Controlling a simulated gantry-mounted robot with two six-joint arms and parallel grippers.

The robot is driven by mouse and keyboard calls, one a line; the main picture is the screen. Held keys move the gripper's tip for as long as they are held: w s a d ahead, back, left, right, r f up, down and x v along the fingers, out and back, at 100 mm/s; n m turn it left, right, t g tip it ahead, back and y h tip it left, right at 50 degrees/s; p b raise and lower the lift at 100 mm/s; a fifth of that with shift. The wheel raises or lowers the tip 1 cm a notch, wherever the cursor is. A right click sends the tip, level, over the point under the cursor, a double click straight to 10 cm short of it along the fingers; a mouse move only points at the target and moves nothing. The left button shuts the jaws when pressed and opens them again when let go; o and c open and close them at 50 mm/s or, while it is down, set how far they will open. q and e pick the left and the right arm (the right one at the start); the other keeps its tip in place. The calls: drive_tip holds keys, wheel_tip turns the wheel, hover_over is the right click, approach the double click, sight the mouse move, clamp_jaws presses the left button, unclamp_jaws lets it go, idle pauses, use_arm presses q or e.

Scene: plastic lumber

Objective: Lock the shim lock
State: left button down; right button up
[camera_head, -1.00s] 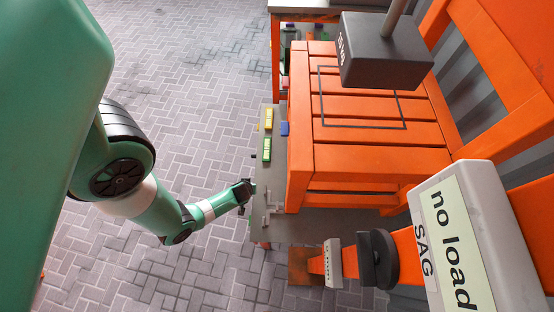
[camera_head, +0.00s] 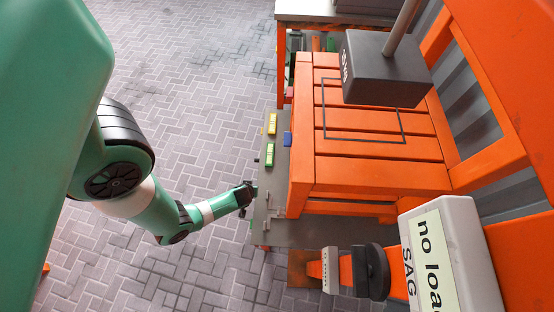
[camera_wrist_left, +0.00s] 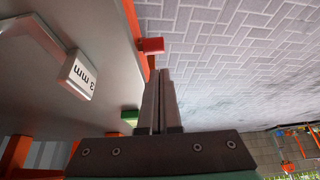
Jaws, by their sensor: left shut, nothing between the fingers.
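My left gripper (camera_head: 250,188) is at the left edge of the grey shelf (camera_head: 272,222) in the head view. In the left wrist view its two fingers (camera_wrist_left: 160,78) are together, with nothing between them. A small red knob (camera_wrist_left: 152,45) on an orange strip is just beyond the fingertips, with a gap that is hard to judge. A grey piece marked 3 mm (camera_wrist_left: 79,74) is on the grey surface to its left. I cannot tell for sure which part is the shim lock. My right gripper is not in view.
A yellow block (camera_head: 271,124), a green block (camera_head: 269,155) and a blue block (camera_head: 287,139) are along the shelf. The orange slatted bench (camera_head: 360,175) stands to the right, under a grey weight (camera_head: 380,72). A "no load SAG" block (camera_head: 455,255) is at lower right. Paved floor is clear at left.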

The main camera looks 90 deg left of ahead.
use_arm(q)
drive_tip(key=s+d, duration=0.1)
drive_tip(key=d, duration=0.6)
drive_tip(key=shift+d, duration=0.15)
idle(0.5)
